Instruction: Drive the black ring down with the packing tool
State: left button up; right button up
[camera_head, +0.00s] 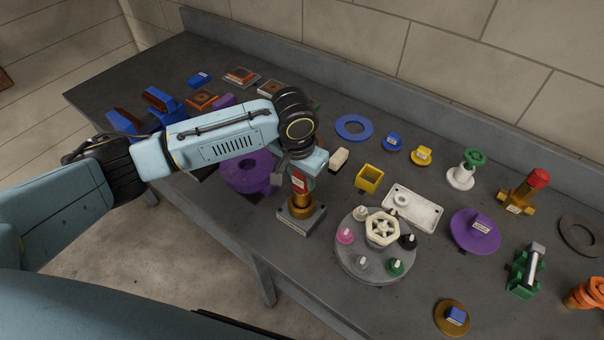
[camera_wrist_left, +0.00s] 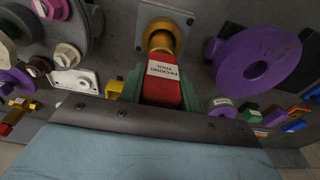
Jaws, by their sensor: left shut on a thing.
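The packing tool (camera_head: 299,183) has a red, labelled body and stands upright. It also shows in the left wrist view (camera_wrist_left: 165,88). My left gripper (camera_head: 303,176) is shut on its red body. The tool's lower end meets a brass collar (camera_head: 301,203) on a grey square block (camera_head: 301,219); how deep it sits I cannot tell. In the left wrist view the brass collar (camera_wrist_left: 162,36) is directly beyond the tool. No black ring shows at the collar; anything inside is hidden. A flat dark ring (camera_head: 565,232) lies at the far right of the bench.
A grey round plate (camera_head: 350,262) with several coloured knobs stands close right of the block. A purple ring-shaped part (camera_head: 238,176) is close on the left. A white tray (camera_head: 425,215), a yellow box (camera_head: 369,178) and a purple disc (camera_head: 474,236) lie further right. The wall bounds the back.

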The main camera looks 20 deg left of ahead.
pick_arm(q)
jog(key=shift+s+a+f+p, duration=0.1)
jog(key=shift+s+f+p, duration=0.1)
jog(key=shift+f+p, duration=0.2)
dwell(1.4)
jog(key=shift+r, duration=0.1)
notch_tip(320, 180, up, 3)
jog(key=p, duration=0.3)
jog(key=shift+w, duration=0.15)
jog(key=shift+r+p, duration=1)
jog(key=shift+r, duration=0.2)
jog(key=shift+w+r, duration=0.1)
jog(key=shift+r, duration=0.9)
jog(key=shift+b, duration=0.3)
